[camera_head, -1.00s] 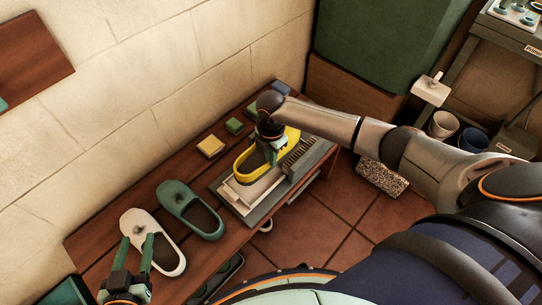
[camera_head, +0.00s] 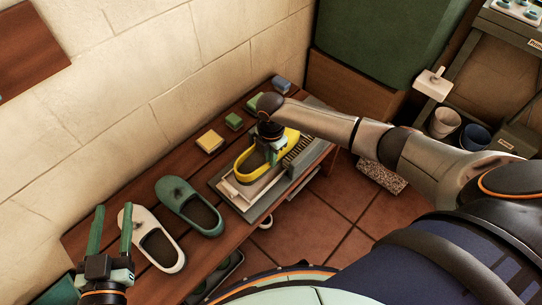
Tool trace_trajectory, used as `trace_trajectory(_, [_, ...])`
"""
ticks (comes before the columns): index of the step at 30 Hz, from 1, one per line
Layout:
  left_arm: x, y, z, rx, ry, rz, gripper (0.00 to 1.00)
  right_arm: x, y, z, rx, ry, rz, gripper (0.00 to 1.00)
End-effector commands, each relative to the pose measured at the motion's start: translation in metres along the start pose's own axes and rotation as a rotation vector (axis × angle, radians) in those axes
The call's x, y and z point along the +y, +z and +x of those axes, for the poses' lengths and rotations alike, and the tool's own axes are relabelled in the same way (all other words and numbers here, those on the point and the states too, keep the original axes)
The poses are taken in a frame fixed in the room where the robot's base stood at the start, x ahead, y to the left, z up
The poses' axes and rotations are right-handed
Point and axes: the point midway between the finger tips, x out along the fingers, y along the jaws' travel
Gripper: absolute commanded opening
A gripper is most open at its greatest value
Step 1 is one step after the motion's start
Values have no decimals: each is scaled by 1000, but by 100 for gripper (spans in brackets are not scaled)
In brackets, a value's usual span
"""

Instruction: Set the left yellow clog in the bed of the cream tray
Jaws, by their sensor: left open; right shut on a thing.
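The yellow clog (camera_head: 246,163) is over the cream tray (camera_head: 232,192), which sits on a grey base on the wooden bench. My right gripper (camera_head: 270,152) reaches in from the right and is shut on the yellow clog. The gripper hides part of the clog, and I cannot tell whether its sole touches the tray bed. My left gripper (camera_head: 112,230) is open and empty at the lower left, its fingers pointing up the picture by the white clog.
A white clog (camera_head: 168,258) and a green clog (camera_head: 175,190) lie on the bench (camera_head: 140,198) left of the tray. Yellow (camera_head: 209,141), green (camera_head: 234,121) and blue (camera_head: 281,84) blocks line the wall side. A grey brush-like strip (camera_head: 300,147) lies right of the clog.

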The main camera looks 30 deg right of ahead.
Motion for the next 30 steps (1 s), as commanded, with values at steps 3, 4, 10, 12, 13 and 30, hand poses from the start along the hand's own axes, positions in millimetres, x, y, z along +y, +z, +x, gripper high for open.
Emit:
trace_trajectory(3, [-1, -9, 1, 38, -2, 13, 50, 0, 0, 4, 0, 1, 0, 0])
trace_trajectory(4, [-2, -12, 1, 48, -2, 15, 50, 0, 0, 4, 0, 1, 0, 0])
trace_trajectory(10, [-3, -28, 1, 112, -3, 33, 50, 0, 0, 10, 0, 0, 0, 0])
trace_trajectory(12, [-3, -33, 0, 133, -4, 40, 50, 0, 0, 11, 0, 0, 0, 0])
trace_trajectory(13, [-4, -35, 0, 142, -4, 42, 50, 0, 0, 12, 0, 0, 0, 0])
trace_trajectory(30, [-4, -81, -7, 326, -4, 96, 50, 0, 0, 26, 0, 1, 0, 0])
